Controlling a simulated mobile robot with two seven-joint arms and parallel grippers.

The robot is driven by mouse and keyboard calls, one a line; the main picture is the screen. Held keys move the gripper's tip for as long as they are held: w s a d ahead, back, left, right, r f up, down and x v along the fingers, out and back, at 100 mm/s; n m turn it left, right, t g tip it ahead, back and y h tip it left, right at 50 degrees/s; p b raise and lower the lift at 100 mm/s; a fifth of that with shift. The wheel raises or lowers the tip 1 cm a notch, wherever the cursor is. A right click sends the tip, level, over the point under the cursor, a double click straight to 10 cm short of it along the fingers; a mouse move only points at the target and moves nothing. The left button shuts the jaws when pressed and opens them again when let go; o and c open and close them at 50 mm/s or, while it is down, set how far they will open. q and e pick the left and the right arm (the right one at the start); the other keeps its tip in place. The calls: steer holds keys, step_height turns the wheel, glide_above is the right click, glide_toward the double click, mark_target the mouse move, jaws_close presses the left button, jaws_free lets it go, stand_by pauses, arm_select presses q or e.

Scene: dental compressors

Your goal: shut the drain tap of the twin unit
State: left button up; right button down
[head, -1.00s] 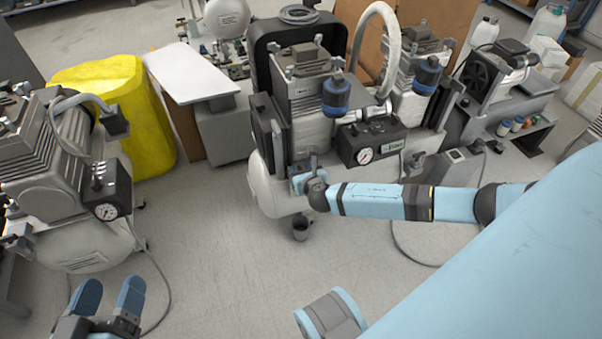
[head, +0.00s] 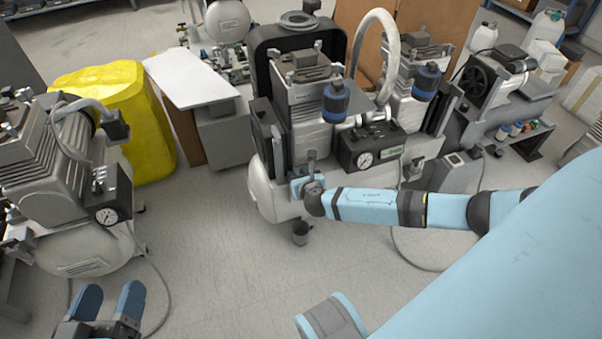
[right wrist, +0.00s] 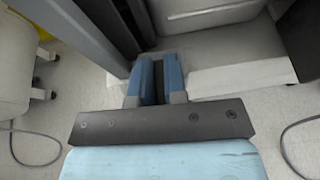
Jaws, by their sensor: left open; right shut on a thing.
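The twin unit (head: 320,125) stands in the middle of the head view, with two motor blocks, blue filters, a gauge box and a pale tank (head: 264,190) below. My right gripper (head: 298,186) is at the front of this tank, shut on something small. Its blue fingers also show in the right wrist view (right wrist: 158,82), with a dark narrow gap between them. The drain tap cannot be made out; the gripper covers that spot. My left gripper (head: 106,308) is open and empty at the lower left, over the floor, away from the twin unit.
A black-fan unit (head: 490,80) is at the right. The floor in front is clear apart from hoses.

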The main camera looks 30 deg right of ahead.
steer(key=m+g+h+p, duration=0.1)
steer(key=m+h+p, duration=0.1)
steer(key=p, duration=0.1)
steer(key=m+g+h+p, duration=0.2)
steer(key=m+h+p, duration=0.1)
steer(key=shift+a+r+m+g, duration=0.1)
steer(key=shift+r+m+g, duration=0.05)
steer(key=shift+m+g, duration=0.15)
steer(key=shift+m+g+h, duration=0.3)
steer(key=shift+m+h, duration=0.1)
steer(key=shift+h, duration=0.2)
steer(key=shift+m+g+h+p, duration=0.65)
steer(key=shift+m+g+h, duration=0.15)
steer(key=shift+m+g, duration=0.4)
arm_select(q)
step_height(320, 180, up, 7)
steer(key=a+n+t, duration=0.1)
steer(key=t, duration=0.1)
steer(key=shift+a+f+y, duration=0.15)
steer(key=shift+a+y, duration=0.15)
steer(key=shift+y, duration=0.1)
arm_select(e)
steer(key=shift+s+d+m+g+h, duration=0.15)
steer(key=shift+m+g+h, duration=0.35)
steer(key=shift+m+g, duration=0.7)
steer(key=c, duration=1.2)
jaws_free()
steer(key=shift+o, duration=0.2)
